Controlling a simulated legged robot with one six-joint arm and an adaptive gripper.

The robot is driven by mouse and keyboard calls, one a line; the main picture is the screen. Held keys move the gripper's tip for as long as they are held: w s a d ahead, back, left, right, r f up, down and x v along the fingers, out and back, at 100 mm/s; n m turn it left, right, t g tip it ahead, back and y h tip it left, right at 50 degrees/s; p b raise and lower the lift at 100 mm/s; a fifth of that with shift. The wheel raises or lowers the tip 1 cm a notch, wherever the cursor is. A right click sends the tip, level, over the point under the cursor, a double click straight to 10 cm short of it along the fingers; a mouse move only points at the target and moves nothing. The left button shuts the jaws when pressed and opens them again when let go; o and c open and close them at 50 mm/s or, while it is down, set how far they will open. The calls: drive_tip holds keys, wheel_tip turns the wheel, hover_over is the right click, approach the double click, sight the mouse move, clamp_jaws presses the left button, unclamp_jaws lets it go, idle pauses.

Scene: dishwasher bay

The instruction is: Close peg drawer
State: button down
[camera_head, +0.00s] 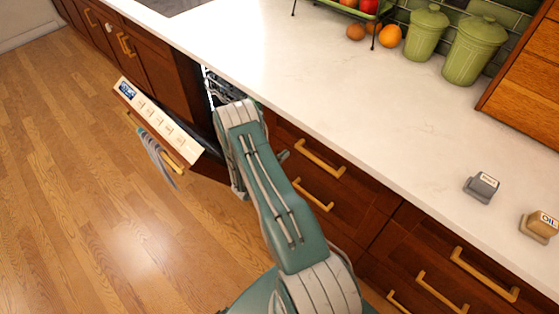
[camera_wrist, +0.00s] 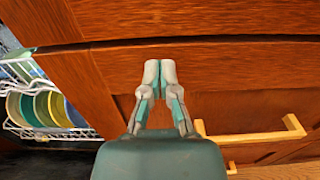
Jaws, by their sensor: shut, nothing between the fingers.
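My gripper (camera_wrist: 160,72) is shut and empty in the wrist view, its fingertips together in front of a reddish-brown wooden drawer front (camera_wrist: 225,75). I cannot tell whether the tips touch the wood. A pale wooden bar handle (camera_wrist: 250,136) is to the right of and below the fingertips. In the head view, drawers with an upper handle (camera_head: 320,158) and a lower handle (camera_head: 312,195) lie right of my arm, below the counter. My arm covers their left part and most of my gripper. No label marks the peg drawer, and how far any drawer stands out is unclear.
The dishwasher door (camera_head: 155,125) hangs open left of my arm, with a striped towel (camera_head: 155,158) on it. A white rack with plates (camera_wrist: 45,108) is at the left in the wrist view. The wooden floor (camera_head: 80,200) is clear. Grey and tan blocks sit on the counter (camera_head: 370,120).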

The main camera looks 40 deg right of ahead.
drive_tip(key=s+a, duration=0.1)
drive_tip(key=a, duration=1.1)
drive_tip(key=shift+a, duration=0.3)
drive_tip(key=s+a+r+m+g+y, duration=0.25)
drive_tip(key=r+m, duration=0.25)
drive_tip(key=r, duration=0.6)
drive_tip(key=s+a+r+m+g+y, duration=0.1)
drive_tip(key=r+m+g+y, duration=0.4)
drive_tip(key=r, duration=0.7)
drive_tip(key=s+a+r+m+t+y, duration=0.8)
drive_tip(key=s+a+r+t+y, duration=0.2)
drive_tip(key=s+a+r, duration=0.5)
wheel_tip(320, 180, up, 3)
drive_tip(key=shift+s+a+r+m+t, duration=0.15)
drive_tip(key=shift+a+m+t, duration=0.25)
drive_tip(key=shift+a+t, duration=0.6)
drive_tip(key=shift+y, duration=0.25)
